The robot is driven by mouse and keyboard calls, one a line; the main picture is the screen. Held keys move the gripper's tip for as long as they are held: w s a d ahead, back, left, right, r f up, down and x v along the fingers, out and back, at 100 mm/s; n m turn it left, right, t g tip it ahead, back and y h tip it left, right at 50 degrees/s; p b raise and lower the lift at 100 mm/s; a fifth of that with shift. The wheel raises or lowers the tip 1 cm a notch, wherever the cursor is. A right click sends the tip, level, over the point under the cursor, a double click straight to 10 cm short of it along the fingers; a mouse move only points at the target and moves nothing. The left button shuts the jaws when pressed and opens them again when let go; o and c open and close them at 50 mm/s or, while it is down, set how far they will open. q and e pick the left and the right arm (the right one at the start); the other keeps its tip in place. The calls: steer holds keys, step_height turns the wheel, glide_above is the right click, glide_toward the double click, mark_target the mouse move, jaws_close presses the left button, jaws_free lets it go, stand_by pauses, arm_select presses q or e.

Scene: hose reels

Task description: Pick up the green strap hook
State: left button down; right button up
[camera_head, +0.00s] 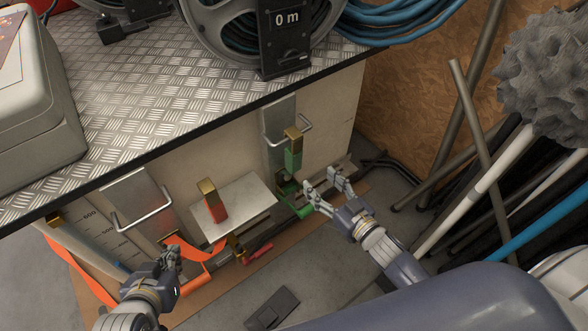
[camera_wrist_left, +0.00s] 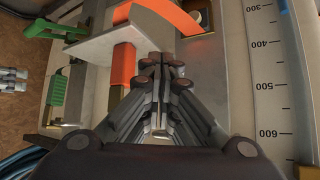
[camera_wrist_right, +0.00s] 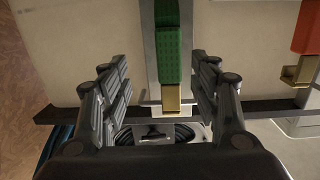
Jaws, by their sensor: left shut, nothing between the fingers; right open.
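The green strap hook (camera_head: 293,157) stands upright with a brass end on top, in front of a grey metal plate on the cabinet side. It also shows in the right wrist view (camera_wrist_right: 173,50), with the brass end towards the dark edge. My right gripper (camera_head: 322,184) is open and empty, just right of the hook in the head view. In the right wrist view its fingers (camera_wrist_right: 160,75) appear on either side of the hook, apart from it. My left gripper (camera_head: 172,254) is shut and empty beside the orange strap; its closed fingertips show in the left wrist view (camera_wrist_left: 162,70).
An orange strap (camera_head: 205,248) and a red-orange hook with a brass end (camera_head: 217,208) are at the left. The metal-topped bench (camera_head: 150,100) with hose reels overhangs this area. Metal handles (camera_head: 140,215) stick out from the cabinet side. Poles (camera_head: 460,170) lean at the right.

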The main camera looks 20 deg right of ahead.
mark_target(298, 159)
steer(key=shift+t+y, duration=0.3)
steer(key=shift+y, duration=0.1)
steer(key=w+a, duration=0.1)
steer(key=w+r+b, duration=0.1)
steer(key=w, duration=0.1)
steer(key=w+a+r, duration=0.1)
steer(key=w, duration=0.1)
steer(key=shift+w+a+b, duration=0.25)
steer(key=shift+a+b, duration=0.1)
steer(key=shift+w+a, duration=0.15)
steer(key=shift+w, duration=0.15)
steer(key=b+x, duration=0.1)
steer(key=x, duration=0.3)
steer(key=shift+a+b, duration=0.1)
steer(key=shift+b, duration=0.25)
steer(key=shift+w+a, duration=0.1)
steer(key=shift+w, duration=0.15)
arm_select(q)
steer(key=w+d+r+t+h, duration=0.1)
steer(key=w+r+t, duration=0.2)
steer(key=r, duration=0.4)
steer(key=w+d+r+t+h, duration=0.1)
steer(key=w+d+r+t, duration=0.1)
steer(key=r+t, duration=0.3)
step_height(298, 159, up, 3)
steer(key=shift+w+d+r, duration=0.1)
steer(key=shift+w+d, duration=0.1)
steer(key=shift+w, duration=0.25)
arm_select(e)
steer(key=shift+c, duration=0.6)
